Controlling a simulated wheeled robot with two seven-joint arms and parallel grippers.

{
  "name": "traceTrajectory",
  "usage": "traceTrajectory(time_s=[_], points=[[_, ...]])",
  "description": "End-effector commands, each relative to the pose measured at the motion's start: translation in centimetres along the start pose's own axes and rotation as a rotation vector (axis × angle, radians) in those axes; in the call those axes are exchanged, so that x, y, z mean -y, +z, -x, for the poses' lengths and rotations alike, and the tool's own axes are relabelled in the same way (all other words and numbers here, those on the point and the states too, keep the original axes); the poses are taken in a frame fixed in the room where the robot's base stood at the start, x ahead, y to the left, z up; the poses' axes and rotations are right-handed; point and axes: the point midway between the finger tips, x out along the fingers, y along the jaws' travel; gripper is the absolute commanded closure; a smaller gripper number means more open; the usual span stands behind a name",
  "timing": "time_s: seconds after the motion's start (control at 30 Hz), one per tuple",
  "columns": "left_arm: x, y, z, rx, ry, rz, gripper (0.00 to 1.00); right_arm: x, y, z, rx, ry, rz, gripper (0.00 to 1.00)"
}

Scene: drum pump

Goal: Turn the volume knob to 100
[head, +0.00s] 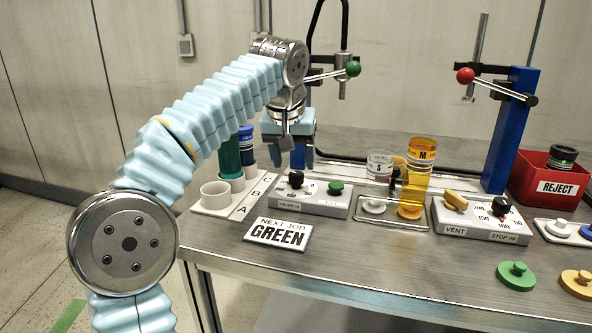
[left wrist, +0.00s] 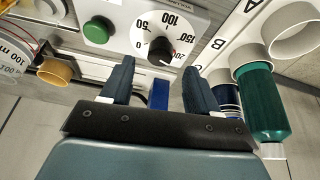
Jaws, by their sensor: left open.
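The volume knob (head: 296,178) is a black knob with a numbered white dial on the left grey control box (head: 325,205). In the left wrist view the knob (left wrist: 163,52) sits on the dial (left wrist: 150,12), which shows 0, 50, 100 and 150. A small red mark shows at the knob's lower edge; the exact reading cannot be told. My left gripper (head: 300,158) points down over the back of the box. In the left wrist view its open fingers (left wrist: 158,80) are apart and empty, with the knob showing just beyond and between them. My right gripper is not in view.
A green button (head: 335,188) sits right of the knob. A green bottle (head: 229,158) stands in the white rack at left. The "NEXT JOB GREEN" sign (head: 278,232) lies in front. A yellow cylinder (head: 417,180) and a second control box (head: 480,220) stand to the right.

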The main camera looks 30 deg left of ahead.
Motion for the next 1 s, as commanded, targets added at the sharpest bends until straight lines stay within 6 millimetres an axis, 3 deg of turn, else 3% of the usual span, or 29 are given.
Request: traceTrajectory(time_s=[0.1, 0.23, 0.6, 1.0], points=[[0.0, 0.1, -2.2, 0.003, 0.000, 0.001, 0.40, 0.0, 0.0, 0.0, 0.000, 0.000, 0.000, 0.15], [0.0, 0.0, -3.6, 0.002, 0.000, 0.001, 0.40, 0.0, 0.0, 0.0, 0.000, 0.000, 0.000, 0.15], [-0.1, 0.0, -4.2, 0.000, 0.002, 0.000, 0.40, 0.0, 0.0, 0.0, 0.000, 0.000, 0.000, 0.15], [-0.1, 0.0, -4.2, 0.000, 0.002, 0.000, 0.95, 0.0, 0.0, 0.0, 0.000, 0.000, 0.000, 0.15]])
